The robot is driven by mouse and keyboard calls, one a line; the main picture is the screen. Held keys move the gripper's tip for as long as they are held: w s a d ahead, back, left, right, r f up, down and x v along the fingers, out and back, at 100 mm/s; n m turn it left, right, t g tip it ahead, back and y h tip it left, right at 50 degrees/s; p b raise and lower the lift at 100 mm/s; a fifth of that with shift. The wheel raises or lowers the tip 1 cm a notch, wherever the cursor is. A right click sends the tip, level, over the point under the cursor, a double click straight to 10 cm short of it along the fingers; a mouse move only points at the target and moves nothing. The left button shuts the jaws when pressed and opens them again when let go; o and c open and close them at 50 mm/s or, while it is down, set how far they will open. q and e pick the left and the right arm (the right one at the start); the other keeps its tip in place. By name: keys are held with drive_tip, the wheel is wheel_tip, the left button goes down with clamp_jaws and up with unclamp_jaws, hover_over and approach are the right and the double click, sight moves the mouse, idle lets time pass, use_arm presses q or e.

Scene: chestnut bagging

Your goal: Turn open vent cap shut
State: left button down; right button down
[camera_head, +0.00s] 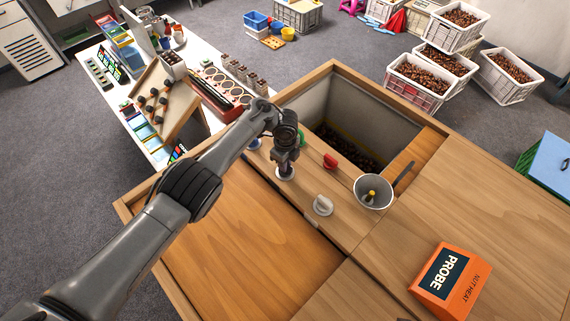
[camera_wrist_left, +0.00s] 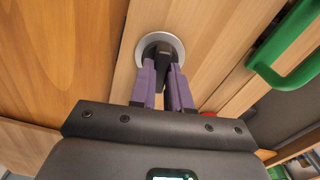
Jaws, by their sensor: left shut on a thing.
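A round cap with a pale rim (camera_wrist_left: 143,44) and a dark raised grip sits on the wooden top in the left wrist view; I take it for the vent cap. Its pale edge (camera_head: 286,177) shows under my gripper in the head view. My left gripper (camera_head: 286,166) points down at it. In the wrist view its two purple-padded fingers (camera_wrist_left: 163,82) are shut on the dark grip. The fingers hide part of the cap, and I cannot tell how far it is turned. My right gripper is not in view.
An open bin (camera_head: 405,125) lies behind. An orange probe box (camera_head: 452,282) stands at the right.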

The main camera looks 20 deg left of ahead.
use_arm(q)
drive_tip(key=shift+m+b, duration=0.3)
drive_tip(key=shift+m, duration=0.5)
drive_tip(key=c, duration=1.1)
unclamp_jaws()
drive_tip(key=shift+r, duration=0.15)
drive_tip(key=shift+r, duration=0.35)
wheel_tip(320, 180, up, 10)
drive_tip(key=p, duration=0.4)
